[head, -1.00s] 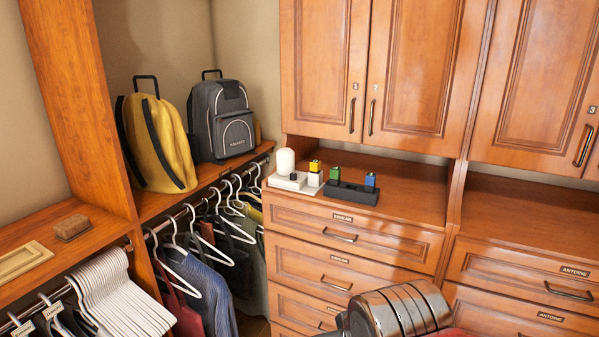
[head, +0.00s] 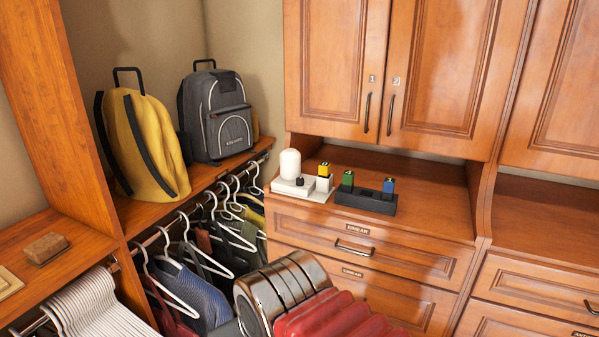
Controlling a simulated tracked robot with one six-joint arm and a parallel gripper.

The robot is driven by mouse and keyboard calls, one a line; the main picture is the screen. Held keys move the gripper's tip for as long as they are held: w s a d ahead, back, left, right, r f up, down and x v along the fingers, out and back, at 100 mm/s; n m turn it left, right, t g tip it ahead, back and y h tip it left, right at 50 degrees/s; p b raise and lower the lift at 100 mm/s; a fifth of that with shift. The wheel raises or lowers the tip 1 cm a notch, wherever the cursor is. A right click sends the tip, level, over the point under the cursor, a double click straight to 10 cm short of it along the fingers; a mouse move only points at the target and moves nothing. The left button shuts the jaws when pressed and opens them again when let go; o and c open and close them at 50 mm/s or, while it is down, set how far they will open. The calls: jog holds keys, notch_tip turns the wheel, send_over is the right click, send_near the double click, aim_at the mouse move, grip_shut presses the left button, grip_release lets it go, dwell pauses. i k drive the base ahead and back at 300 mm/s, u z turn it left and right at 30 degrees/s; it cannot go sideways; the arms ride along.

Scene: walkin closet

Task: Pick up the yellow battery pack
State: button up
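The yellow battery pack (head: 323,169) is small, with a dark top. It stands upright in a small white holder (head: 324,184), at the right side of a white base (head: 299,190), on the wooden counter (head: 420,195) above the drawers. A green battery pack (head: 347,180) and a blue one (head: 389,186) stand in a black dock (head: 365,200) just to its right. Part of my arm shows at the bottom middle, in silver and red, below and in front of the counter. My gripper's fingers are not visible.
A white rounded cylinder (head: 290,163) stands on the white base, left of the yellow pack. Cabinet doors (head: 445,75) overhang the counter. A yellow backpack (head: 150,150), a grey backpack (head: 222,120) and hanging clothes are at left. The counter right of the dock is clear.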

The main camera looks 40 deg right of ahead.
aim_at(324, 167)
jog(key=z, duration=0.2)
jog(key=i, duration=0.95)
jog(key=z, duration=0.6)
